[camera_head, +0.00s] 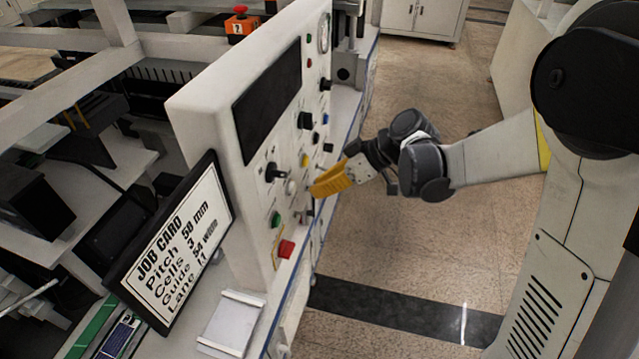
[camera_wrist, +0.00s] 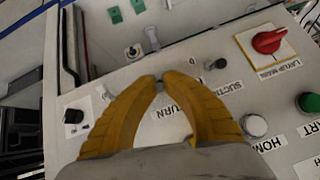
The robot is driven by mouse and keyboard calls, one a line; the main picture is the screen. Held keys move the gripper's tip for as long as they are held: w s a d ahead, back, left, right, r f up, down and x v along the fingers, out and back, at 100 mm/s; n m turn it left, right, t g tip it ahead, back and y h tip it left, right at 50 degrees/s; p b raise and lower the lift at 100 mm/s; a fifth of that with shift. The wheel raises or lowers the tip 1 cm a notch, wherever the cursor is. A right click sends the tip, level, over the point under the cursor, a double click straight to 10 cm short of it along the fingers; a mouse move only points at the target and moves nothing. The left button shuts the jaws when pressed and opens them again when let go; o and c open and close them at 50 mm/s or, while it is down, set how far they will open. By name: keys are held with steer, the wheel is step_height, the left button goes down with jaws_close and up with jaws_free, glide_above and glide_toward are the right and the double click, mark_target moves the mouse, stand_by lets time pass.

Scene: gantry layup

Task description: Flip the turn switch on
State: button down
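The turn switch's label "TURN" (camera_wrist: 188,108) shows on the light control panel, partly covered by my right finger in the wrist view. My gripper (camera_wrist: 160,79) has two curved yellow fingers, and their tips almost meet just above this label. A small greyish piece (camera_wrist: 160,87) shows at the narrow gap between the tips. It may be the turn switch's lever; I cannot tell whether the fingers touch it or which way it points. In the head view my gripper (camera_head: 320,188) is at the panel's face, and the switch is hidden behind the fingers.
A job card screen (camera_head: 175,240) stands left. Floor on the right is open.

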stand_by(0.3)
steer(key=c, duration=1.5)
jaws_free()
steer(key=v, duration=1.2)
steer(key=s+d+f+m+t+h+b, duration=0.1)
steer(key=s+d+m+h, duration=0.1)
steer(key=s+m+h, duration=0.1)
steer(key=s+d+f+m+t+h+b, duration=0.1)
steer(key=s+d+m+t+h+b, duration=0.1)
steer(key=s+m, duration=0.3)
steer(key=s+d+f+m+t+h+b, duration=0.1)
steer(key=s+d+f+m+t+h, duration=0.1)
steer(key=s, duration=0.5)
steer(key=shift+s+d+f+m+h, duration=0.1)
steer(key=shift+s+d+m+h, duration=0.15)
steer(key=shift+m+h, duration=0.25)
steer(key=shift+s+d+m+h, duration=0.1)
steer(key=shift+d+m+h, duration=0.3)
steer(key=shift+m, duration=0.2)
